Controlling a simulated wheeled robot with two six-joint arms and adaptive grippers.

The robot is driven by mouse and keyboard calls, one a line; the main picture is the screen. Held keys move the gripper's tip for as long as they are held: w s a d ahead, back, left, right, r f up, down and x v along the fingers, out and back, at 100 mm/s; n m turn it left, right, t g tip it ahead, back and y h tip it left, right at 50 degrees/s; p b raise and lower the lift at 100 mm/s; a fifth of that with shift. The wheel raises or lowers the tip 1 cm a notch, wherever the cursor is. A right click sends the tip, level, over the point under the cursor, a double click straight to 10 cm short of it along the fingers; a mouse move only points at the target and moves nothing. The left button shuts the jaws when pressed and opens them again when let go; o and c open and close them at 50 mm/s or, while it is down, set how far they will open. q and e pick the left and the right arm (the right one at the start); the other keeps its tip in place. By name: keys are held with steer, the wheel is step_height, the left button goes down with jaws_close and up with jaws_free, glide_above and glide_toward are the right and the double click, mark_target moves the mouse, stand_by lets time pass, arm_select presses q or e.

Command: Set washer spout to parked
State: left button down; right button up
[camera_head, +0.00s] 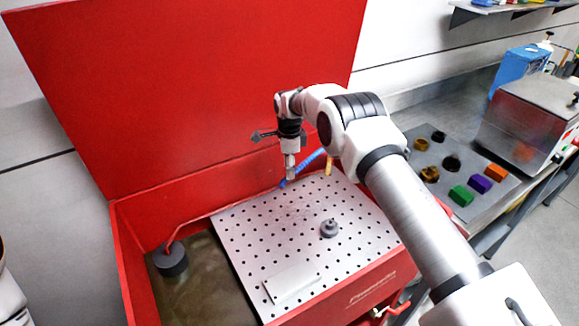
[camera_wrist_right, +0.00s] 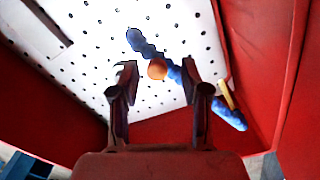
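The washer is a red tub (camera_head: 118,235) with its lid (camera_head: 190,85) raised and a perforated metal tray (camera_head: 235,235) inside. Its blue segmented spout (camera_head: 312,158) slants over the back of the tray, with its lower end at the left. My right gripper (camera_head: 291,176) points down over the spout. In the right wrist view, the gripper (camera_wrist_right: 157,76) is open. The spout (camera_wrist_right: 141,44) crosses diagonally beyond the fingers, and an orange ball-like part (camera_wrist_right: 157,69) on it shows between the fingertips. I cannot tell whether the fingers touch it. My left gripper is not in view.
A yellow-handled item (camera_head: 329,165) stands near the spout's right end. A grey stepped part (camera_head: 329,229) and a pale flat plate (camera_head: 292,283) lie on the tray. A dark cylinder (camera_head: 171,260) is at the tub's left. A bench with coloured blocks (camera_head: 481,184) stands right.

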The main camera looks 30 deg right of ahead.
step_height(320, 180, up, 12)
stand_by(0.4)
stand_by(0.3)
